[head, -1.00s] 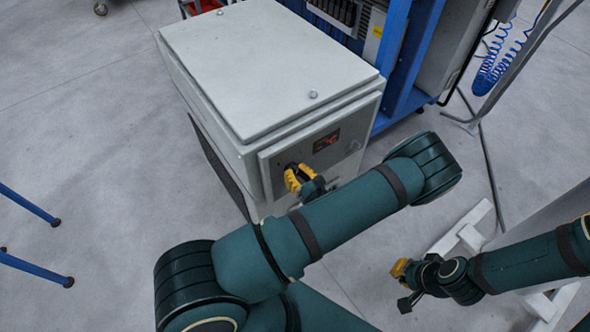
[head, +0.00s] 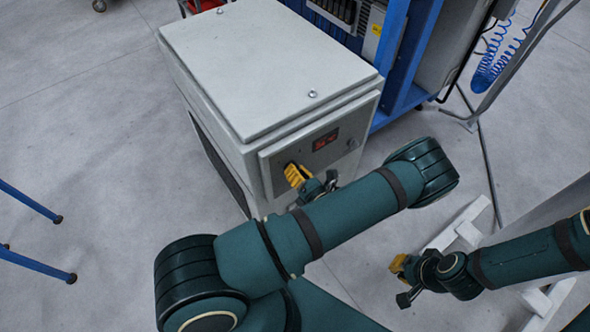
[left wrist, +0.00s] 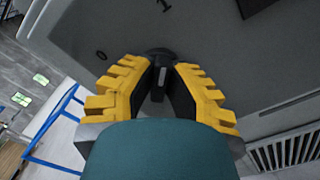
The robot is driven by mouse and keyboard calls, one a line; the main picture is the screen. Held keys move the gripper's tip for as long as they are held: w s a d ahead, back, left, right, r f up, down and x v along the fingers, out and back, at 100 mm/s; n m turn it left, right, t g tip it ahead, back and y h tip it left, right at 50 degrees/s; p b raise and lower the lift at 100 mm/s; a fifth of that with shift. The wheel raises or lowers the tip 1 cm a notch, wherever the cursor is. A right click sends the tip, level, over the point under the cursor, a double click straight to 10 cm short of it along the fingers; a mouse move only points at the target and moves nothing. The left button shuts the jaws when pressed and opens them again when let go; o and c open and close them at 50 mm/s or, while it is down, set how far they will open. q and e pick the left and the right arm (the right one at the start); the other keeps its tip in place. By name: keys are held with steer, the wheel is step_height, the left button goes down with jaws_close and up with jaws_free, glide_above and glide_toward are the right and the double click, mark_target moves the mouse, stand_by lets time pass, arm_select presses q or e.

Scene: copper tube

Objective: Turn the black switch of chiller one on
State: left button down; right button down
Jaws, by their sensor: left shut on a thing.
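Chiller one is a large pale grey box (head: 265,70) with a front panel that carries a small display with red digits (head: 325,141). My left gripper (head: 297,174) is at the left part of this panel. In the left wrist view the yellow-padded fingers of my left gripper (left wrist: 160,85) are shut on the black switch (left wrist: 161,56), one on each side. The switch's bar roughly lines up with the mark "1" (left wrist: 163,5), while the mark "0" (left wrist: 101,55) lies to the left. In the head view the fingers hide the switch. My right gripper (head: 403,282) is open and empty, low at the right.
A blue frame with equipment (head: 395,60) stands behind the chiller. A coiled blue hose (head: 490,70) and a slanted post are at the upper right. Blue legs (head: 35,265) are at the left.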

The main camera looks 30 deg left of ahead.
arm_select(q)
steer(key=shift+a+r, duration=0.1)
stand_by(0.3)
steer(key=c, duration=1)
jaws_free()
steer(key=v, duration=1.2)
steer(key=shift+w, duration=0.1)
